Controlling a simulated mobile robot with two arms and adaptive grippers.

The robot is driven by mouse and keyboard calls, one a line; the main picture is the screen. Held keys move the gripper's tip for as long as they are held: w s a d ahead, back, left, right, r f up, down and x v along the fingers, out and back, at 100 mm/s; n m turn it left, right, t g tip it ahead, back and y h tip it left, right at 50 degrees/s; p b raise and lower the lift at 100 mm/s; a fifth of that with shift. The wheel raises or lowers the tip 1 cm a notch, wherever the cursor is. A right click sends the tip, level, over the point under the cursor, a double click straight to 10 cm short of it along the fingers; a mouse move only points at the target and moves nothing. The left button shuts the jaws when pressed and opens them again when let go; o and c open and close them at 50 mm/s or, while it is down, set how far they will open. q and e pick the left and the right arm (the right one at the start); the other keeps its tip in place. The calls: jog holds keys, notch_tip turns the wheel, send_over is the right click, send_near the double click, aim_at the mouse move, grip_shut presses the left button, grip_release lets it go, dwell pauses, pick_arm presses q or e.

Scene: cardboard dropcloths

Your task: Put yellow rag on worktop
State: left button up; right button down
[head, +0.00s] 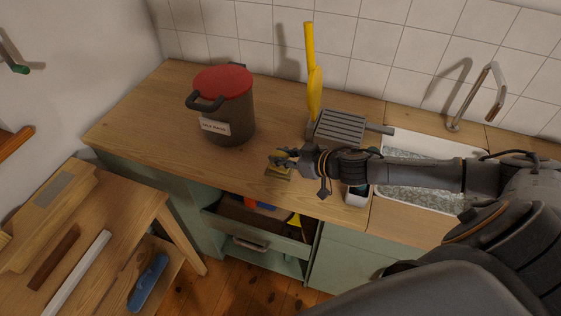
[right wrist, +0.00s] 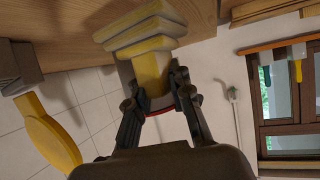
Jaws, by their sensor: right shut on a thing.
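The yellow rag (head: 278,173) is a small folded bundle at the front of the wooden worktop (head: 145,118), near its edge above the open drawer. My left gripper is not in view.
A dark pot with a red lid (head: 222,84) stands to the left. A grey ridged block (head: 340,127) and an upright yellow tool (head: 314,90) stand behind the gripper. The sink (head: 430,160) is to the right. An open drawer (head: 257,235) is below; the worktop's left part is clear.

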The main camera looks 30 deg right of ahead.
jog(key=shift+w+f, duration=0.2)
notch_tip(320, 180, down, 3)
jog(key=shift+f+p, duration=0.1)
jog(key=shift+p, duration=0.2)
jog(key=shift+f, duration=0.1)
jog(key=shift+f, duration=0.2)
jog(key=c, duration=1.2)
grip_release()
jog(key=shift+r, duration=0.1)
